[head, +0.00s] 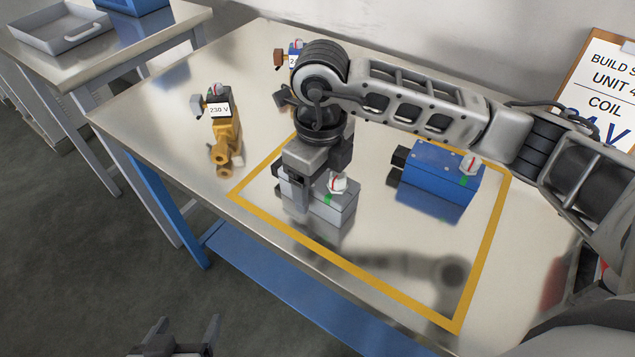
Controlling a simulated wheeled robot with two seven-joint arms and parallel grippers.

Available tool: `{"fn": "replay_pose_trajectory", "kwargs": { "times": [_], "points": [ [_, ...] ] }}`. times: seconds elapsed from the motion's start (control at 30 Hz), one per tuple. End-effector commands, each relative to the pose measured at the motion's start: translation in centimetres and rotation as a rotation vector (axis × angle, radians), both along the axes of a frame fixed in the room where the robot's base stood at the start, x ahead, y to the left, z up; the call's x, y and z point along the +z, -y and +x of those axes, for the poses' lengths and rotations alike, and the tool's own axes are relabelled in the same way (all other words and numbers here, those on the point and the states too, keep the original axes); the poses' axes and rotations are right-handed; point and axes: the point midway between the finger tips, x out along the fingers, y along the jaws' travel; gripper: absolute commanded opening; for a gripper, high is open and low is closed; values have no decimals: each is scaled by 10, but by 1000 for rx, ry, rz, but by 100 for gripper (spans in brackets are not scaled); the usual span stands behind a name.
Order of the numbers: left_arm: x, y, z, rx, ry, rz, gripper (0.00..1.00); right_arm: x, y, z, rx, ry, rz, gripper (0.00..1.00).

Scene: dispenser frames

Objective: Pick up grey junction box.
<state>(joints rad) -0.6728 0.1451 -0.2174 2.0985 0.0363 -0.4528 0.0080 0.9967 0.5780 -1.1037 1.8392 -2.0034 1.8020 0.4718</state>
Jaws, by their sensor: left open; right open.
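The grey junction box (342,213) sits on the metal table inside the yellow outline, with a white cap with a red mark and a green patch on top. My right gripper (298,200) reaches down over its left part, open, with a finger in front of the box's near side. The far finger and part of the box are hidden, so I cannot tell whether the fingers touch it. My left gripper (183,335) is open and empty at the bottom edge, in front of the table and away from the box.
A blue box (436,177) with a similar cap stands right of the grey one inside the yellow outline (345,265). A brass valve with a "230 V" label (222,135) stands at left; another (293,57) is partly hidden behind my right arm. A sign (606,75) stands at right.

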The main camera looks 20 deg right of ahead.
Motion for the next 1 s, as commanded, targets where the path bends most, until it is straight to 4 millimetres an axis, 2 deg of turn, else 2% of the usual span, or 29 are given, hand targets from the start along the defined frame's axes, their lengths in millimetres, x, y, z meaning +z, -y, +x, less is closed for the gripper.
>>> {"fn": "replay_pose_trajectory", "kwargs": {
  "times": [0.27, 0.3, 0.47, 0.5, 0.83, 1.0],
  "points": [
    [-4, -1, -1, -2, -8, 5, 75, -5, 0, 0, 1, 1, 1, 75],
    [-4, -1, -1, -2, -8, 4, 75, -5, 0, 0, 1, 1, 1, 70],
    [-4, 0, -1, -2, -8, 4, 75, -5, 0, 0, 1, 1, 1, 25],
    [-4, 0, -1, -2, -8, 4, 75, -5, 0, 0, 1, 1, 1, 21],
    [-3, 0, -1, -2, -6, 3, 75, -1, 0, 1, 0, 3, 1, 21],
    [-2, 0, 0, -2, -2, 1, 75, 14, -1, 1, 1, 5, 2, 21]
  ]
}}
